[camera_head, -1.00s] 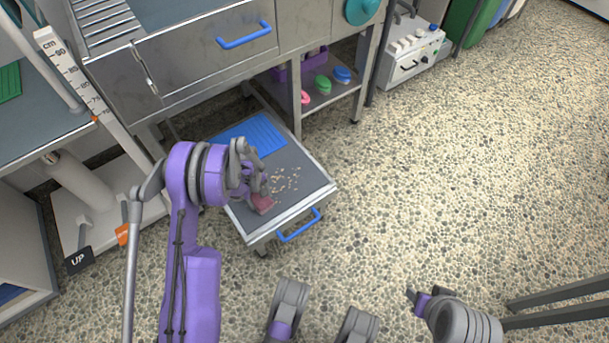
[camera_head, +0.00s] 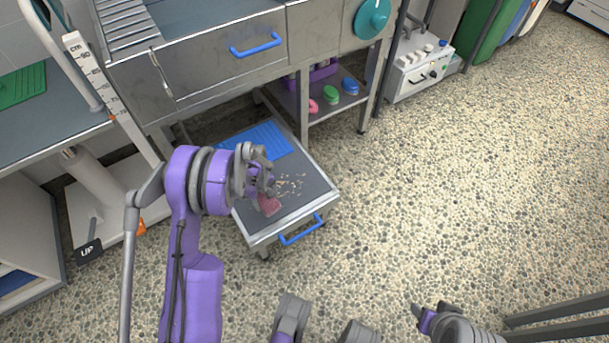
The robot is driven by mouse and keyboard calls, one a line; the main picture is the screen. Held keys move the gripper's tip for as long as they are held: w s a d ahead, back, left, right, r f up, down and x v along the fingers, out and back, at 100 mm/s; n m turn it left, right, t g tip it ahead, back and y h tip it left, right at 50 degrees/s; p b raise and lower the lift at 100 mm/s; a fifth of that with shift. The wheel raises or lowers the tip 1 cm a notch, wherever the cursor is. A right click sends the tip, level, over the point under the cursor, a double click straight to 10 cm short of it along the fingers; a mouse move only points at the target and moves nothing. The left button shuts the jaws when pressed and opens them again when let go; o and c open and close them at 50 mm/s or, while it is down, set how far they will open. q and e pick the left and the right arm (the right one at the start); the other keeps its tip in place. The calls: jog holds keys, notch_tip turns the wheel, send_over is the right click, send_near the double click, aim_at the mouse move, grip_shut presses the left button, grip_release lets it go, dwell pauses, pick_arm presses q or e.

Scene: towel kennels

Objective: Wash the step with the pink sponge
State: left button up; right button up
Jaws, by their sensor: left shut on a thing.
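The step (camera_head: 305,206) is a low grey pull-out platform with a blue handle (camera_head: 301,230) on its front and a ribbed blue mat (camera_head: 268,139) at its back. Pale crumbs (camera_head: 288,185) are scattered on its middle. My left gripper (camera_head: 264,190) is over the step, shut on the pink sponge (camera_head: 270,205). The sponge is at the step's front left part, low at the surface; firm contact is hard to tell. The arm hides part of the step's left side. My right gripper (camera_head: 421,313) is at the bottom right above the floor, away from the step; its fingers are unclear.
A steel cabinet with a blue drawer handle (camera_head: 255,45) stands behind the step. A low shelf (camera_head: 325,98) beside it holds pink, green and blue round items. A white machine (camera_head: 418,68) stands further right. The speckled floor (camera_head: 460,170) on the right is clear.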

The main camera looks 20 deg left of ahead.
pick_arm(q)
jog(key=shift+r+p, duration=0.35)
jog(key=shift+r, duration=0.65)
